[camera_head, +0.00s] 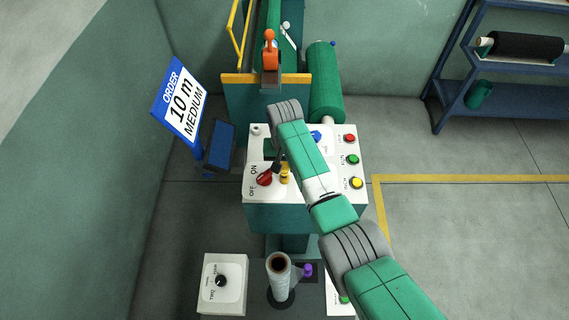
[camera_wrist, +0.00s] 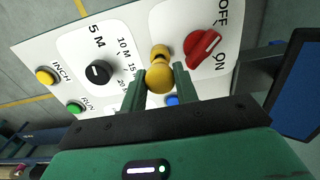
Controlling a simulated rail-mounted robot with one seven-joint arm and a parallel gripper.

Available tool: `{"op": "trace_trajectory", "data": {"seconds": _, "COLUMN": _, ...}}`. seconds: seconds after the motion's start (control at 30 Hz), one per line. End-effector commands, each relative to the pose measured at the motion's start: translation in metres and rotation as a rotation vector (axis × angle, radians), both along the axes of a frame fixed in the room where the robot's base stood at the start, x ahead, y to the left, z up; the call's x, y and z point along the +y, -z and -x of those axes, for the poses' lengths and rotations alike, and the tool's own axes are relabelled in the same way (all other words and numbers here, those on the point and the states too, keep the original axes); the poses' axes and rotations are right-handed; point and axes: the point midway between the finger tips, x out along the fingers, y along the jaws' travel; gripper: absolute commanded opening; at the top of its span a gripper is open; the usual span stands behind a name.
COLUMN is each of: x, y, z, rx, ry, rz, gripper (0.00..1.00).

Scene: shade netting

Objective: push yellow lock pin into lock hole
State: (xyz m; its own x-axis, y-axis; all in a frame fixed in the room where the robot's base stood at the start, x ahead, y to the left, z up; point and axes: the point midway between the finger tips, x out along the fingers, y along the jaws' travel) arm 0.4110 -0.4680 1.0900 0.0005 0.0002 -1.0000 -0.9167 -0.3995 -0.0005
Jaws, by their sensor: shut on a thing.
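The yellow lock pin (camera_wrist: 159,79) has a round knob and sits between the two green fingers of my gripper (camera_wrist: 158,86) in the wrist view. My gripper is shut on it, just above the white panel. A yellow collar (camera_wrist: 159,52) shows right beyond the knob. The lock hole itself is hidden, and I cannot tell how deep the pin sits. In the head view the yellow pin (camera_head: 285,174) is a small patch beside the red switch, and my gripper's fingers (camera_head: 279,162) come down over it from my arm.
The red OFF/ON switch (camera_wrist: 203,46) is close beside the pin. A black length knob (camera_wrist: 98,73), a yellow INCH button (camera_wrist: 46,76), a green RUN button (camera_wrist: 75,107) and a blue button (camera_wrist: 172,100) are on the same panel. A blue order sign (camera_head: 181,103) stands at the left.

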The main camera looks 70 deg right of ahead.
Motion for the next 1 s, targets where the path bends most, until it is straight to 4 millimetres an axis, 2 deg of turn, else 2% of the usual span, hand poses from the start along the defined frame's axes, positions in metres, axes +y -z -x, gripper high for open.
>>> {"op": "trace_trajectory", "data": {"seconds": 1.0, "x": 0.0003, "y": 0.0097, "z": 0.0, "rx": 0.001, "ry": -0.001, "rz": 0.0, "gripper": 0.0}}
